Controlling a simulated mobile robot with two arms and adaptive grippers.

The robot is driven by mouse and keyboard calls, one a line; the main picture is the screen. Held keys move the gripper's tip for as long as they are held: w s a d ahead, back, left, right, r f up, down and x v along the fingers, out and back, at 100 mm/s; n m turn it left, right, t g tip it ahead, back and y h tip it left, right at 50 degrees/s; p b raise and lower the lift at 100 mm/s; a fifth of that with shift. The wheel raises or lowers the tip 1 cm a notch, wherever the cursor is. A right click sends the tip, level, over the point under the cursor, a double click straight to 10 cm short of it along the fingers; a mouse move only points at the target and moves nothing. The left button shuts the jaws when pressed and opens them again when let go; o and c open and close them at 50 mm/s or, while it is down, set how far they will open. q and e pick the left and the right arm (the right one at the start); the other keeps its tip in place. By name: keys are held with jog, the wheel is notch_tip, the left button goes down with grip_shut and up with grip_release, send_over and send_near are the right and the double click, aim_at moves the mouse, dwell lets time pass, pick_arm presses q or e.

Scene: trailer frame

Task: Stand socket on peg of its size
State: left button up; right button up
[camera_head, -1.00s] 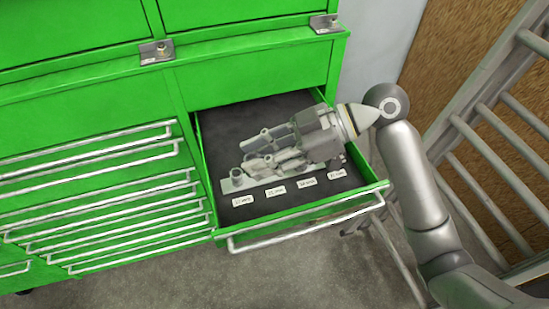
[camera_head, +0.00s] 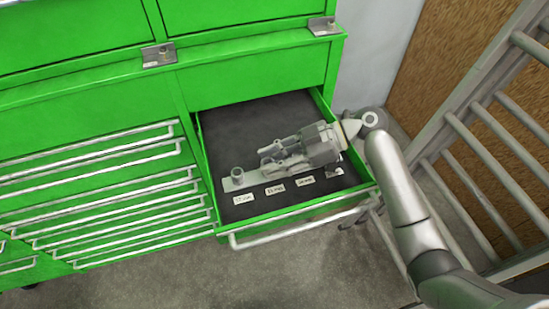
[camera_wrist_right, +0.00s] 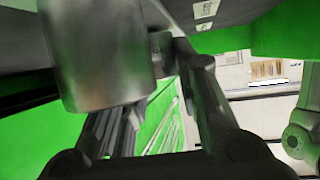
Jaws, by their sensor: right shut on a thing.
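A grey rail (camera_head: 229,184) lies in the open drawer, behind a row of white size labels. A short grey cylinder (camera_head: 238,174) stands at its left end; I cannot tell if it is a bare peg or a socket. My right gripper (camera_head: 272,155) reaches in from the right, low over the rail, and hides its middle and right part. It is shut on a socket, which the gripper largely hides in the head view. In the right wrist view a large grey metal cylinder (camera_wrist_right: 95,50) covers part of one finger; its contact with the rail is unclear. My left gripper is not in view.
The green drawer (camera_head: 290,224) is pulled out of a green cabinet (camera_head: 80,120), with its walls around the gripper. The dark drawer floor (camera_head: 235,125) behind the rail is clear. A grey ladder (camera_head: 480,150) leans at the right, near my arm.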

jog(key=o, duration=1.1)
jog(key=shift+f, duration=0.2)
jog(key=shift+d, duration=0.1)
jog(key=shift+w+d+r, duration=0.1)
jog(key=shift+d+r, duration=0.05)
jog(key=shift+d, duration=0.15)
jog(key=b+v, duration=0.3)
jog(key=v, duration=0.7)
jog(key=shift+d+r, duration=0.15)
jog(key=shift+d, duration=0.05)
jog(key=shift+d+r, duration=0.2)
jog(key=shift+d, duration=0.15)
